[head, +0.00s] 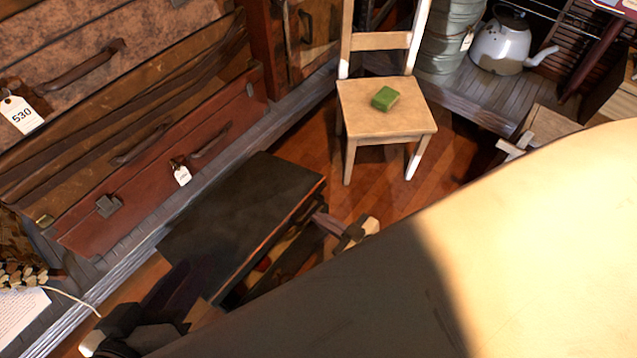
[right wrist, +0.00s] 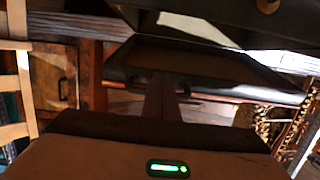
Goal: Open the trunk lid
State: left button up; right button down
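The trunk has a flat black lid (head: 240,205) with a brown edge, in the middle of the head view. A gap shows under the lid's right edge, with a small red thing inside, so the lid looks partly raised. My right gripper (head: 340,228) is at that right edge, by the gap; its fingertips are hard to make out. In the right wrist view a dark panel (right wrist: 200,62), seemingly the lid, is just ahead of the gripper (right wrist: 160,98). My left gripper (head: 115,330) is low at the left, near the trunk's near end; its fingers are unclear.
A wooden chair (head: 386,100) with a green block (head: 385,98) stands behind the trunk. Stacked suitcases (head: 150,165) line the left on a grey ledge. A white kettle (head: 505,45) is at the back right. A large pale surface near the camera hides the lower right.

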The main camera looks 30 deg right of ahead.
aim_at(312, 211)
jog(key=shift+w+a+r+p, duration=0.1)
jog(key=shift+w+r+p, duration=0.05)
jog(key=shift+r+p, duration=0.3)
jog(key=shift+w+r+p, duration=0.15)
jog(key=shift+r+p, duration=0.05)
jog(key=shift+r, duration=0.35)
jog(key=shift+w+a+r+p, duration=0.1)
jog(key=shift+w+r+p, duration=0.1)
jog(key=shift+r+p, duration=0.35)
jog(key=shift+w+a+r+p, duration=0.1)
jog(key=shift+w+r+p, duration=0.1)
jog(key=shift+r+p, duration=0.3)
jog(key=shift+w+r, duration=0.1)
jog(key=shift+r, duration=0.05)
jog(key=shift+w+a+r+p, duration=0.15)
jog(key=shift+w+r+p, duration=0.1)
jog(key=shift+r+p, duration=0.25)
jog(key=shift+w+a+r+p, duration=0.1)
jog(key=shift+w+r+p, duration=0.2)
jog(key=shift+r, duration=0.3)
